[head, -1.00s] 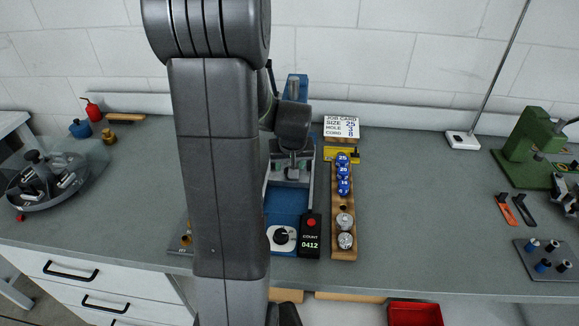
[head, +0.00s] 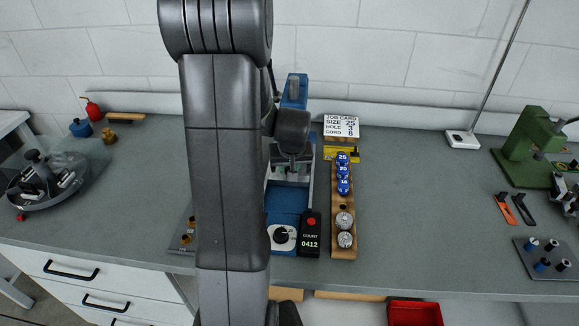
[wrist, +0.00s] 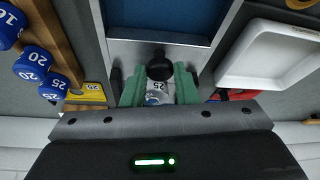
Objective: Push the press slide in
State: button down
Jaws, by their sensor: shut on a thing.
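The blue press (head: 292,92) stands at the middle of the bench, partly hidden behind my arm. Its grey press slide (head: 290,172) shows between the side rails, above the blue base. In the wrist view the grey slide plate (wrist: 128,48) carries a black knob (wrist: 159,65). My gripper (wrist: 159,82) is at the knob, its green fingers one on each side and shut on it. A pale part marked 25 (wrist: 156,97) shows between the fingers, partly hidden by the gripper body. In the head view the fingers are too small to make out.
A wooden rack (head: 344,208) with blue numbered dies stands right of the press, and a job card (head: 341,126) behind it. A white tray (wrist: 265,78) lies beside the rail.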

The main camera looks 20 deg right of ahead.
jog(key=w, duration=0.1)
jog(key=w+d, duration=0.2)
jog(key=shift+w, duration=0.4)
jog(key=shift+r, duration=0.1)
jog(key=shift+w, duration=0.1)
jog(key=c, duration=1.1)
grip_release()
jog(key=shift+w, duration=0.1)
jog(key=shift+c, duration=0.2)
jog(key=b+v, duration=0.1)
jog(key=v, duration=1.2)
jog(key=shift+s+r, duration=0.25)
jog(key=shift+s, duration=0.1)
jog(key=shift+f, duration=0.1)
